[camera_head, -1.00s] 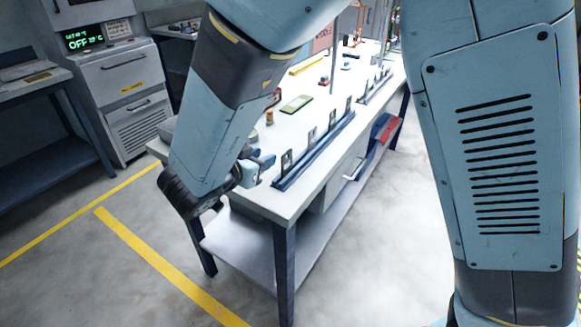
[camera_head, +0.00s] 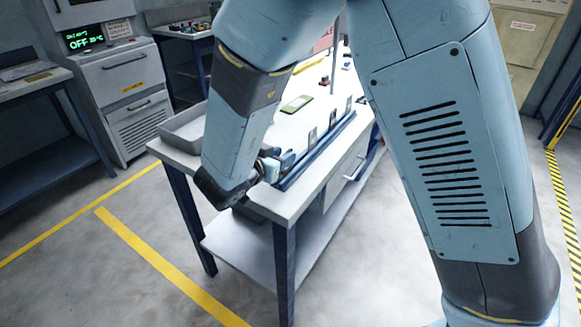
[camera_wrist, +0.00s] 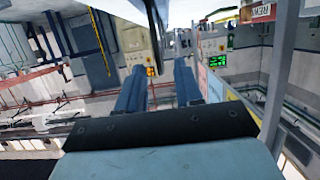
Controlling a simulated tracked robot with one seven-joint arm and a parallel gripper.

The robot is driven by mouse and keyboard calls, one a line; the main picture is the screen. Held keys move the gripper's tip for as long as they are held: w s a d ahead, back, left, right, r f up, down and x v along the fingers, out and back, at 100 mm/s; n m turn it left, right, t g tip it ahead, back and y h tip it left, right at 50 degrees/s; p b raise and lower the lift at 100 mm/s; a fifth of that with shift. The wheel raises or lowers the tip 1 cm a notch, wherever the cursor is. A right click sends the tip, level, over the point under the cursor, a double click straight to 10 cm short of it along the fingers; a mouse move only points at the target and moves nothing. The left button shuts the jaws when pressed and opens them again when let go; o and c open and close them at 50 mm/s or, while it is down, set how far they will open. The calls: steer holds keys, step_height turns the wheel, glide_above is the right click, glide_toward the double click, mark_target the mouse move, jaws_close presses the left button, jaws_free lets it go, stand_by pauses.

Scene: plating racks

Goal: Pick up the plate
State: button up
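Small grey upright plates stand in a row in a long blue rack (camera_head: 318,152) on the white table; the closest clearly visible one is a plate (camera_head: 312,138). My gripper (camera_head: 283,160) is at the near end of the rack, where it hides the nearest slot and any plate there. In the wrist view my gripper's two blue fingers (camera_wrist: 158,82) are apart. A thin dark plate edge (camera_wrist: 155,40) shows between their tips, seen nearly edge-on, with gaps on both sides.
A grey tray (camera_head: 180,132) lies at the table's left end, partly behind my arm. A green-edged flat device (camera_head: 297,104) lies behind the rack. The table (camera_head: 290,205) has a lower shelf. Yellow lines mark the open floor.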

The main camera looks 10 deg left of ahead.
mark_target(291, 149)
steer(key=shift+x, duration=2.35)
jaws_close()
